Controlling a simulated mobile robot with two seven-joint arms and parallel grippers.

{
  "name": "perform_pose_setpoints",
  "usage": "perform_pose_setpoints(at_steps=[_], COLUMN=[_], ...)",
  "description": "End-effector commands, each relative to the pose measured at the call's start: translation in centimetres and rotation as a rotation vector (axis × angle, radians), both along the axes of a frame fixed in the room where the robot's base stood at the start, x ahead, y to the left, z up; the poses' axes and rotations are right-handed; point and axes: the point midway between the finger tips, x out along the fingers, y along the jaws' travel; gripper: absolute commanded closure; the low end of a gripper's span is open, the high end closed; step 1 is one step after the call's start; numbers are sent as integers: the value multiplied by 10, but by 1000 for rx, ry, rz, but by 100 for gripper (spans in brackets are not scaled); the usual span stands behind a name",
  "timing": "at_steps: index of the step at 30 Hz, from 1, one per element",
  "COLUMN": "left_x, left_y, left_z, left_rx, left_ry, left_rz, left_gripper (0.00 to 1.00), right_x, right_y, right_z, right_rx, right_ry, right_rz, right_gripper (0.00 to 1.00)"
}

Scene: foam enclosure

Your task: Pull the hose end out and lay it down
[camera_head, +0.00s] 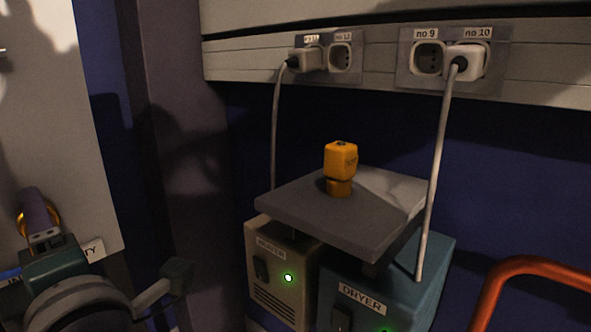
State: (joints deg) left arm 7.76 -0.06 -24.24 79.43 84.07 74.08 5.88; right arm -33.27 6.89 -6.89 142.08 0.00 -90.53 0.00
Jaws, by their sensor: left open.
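A purple-grey, rounded cylinder, which looks like the hose end (36,207), sits at a brass-coloured ring (22,226) by the pale panel at the far left. I cannot tell how deep it sits in the ring. My left gripper (43,234) comes up from the lower left, with its grey fingers right below the cylinder. It is open. Whether the fingers touch or surround the cylinder is hard to tell, as the hand hides its lower part. My right gripper is out of view.
A grey platform (290,212) holding an orange block (341,162) stands above the heater (285,270) and dryer (385,275). Their green lamps glow. Cables hang from wall sockets (428,58). An orange-red rail (495,290) curves at lower right.

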Motion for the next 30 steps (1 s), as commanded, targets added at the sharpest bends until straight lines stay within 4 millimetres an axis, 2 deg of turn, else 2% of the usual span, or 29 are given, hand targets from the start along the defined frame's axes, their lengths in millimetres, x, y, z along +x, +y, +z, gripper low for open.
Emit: perform_pose_setpoints(at_steps=[27,30], left_x=[0,0], left_y=[0,0], left_z=[0,0], left_rx=[1,1], left_ry=[1,1], left_rz=[0,0], left_gripper=[32,42], right_x=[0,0], right_y=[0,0], right_z=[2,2], right_rx=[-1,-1], right_ry=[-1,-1], right_rz=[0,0], right_gripper=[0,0])
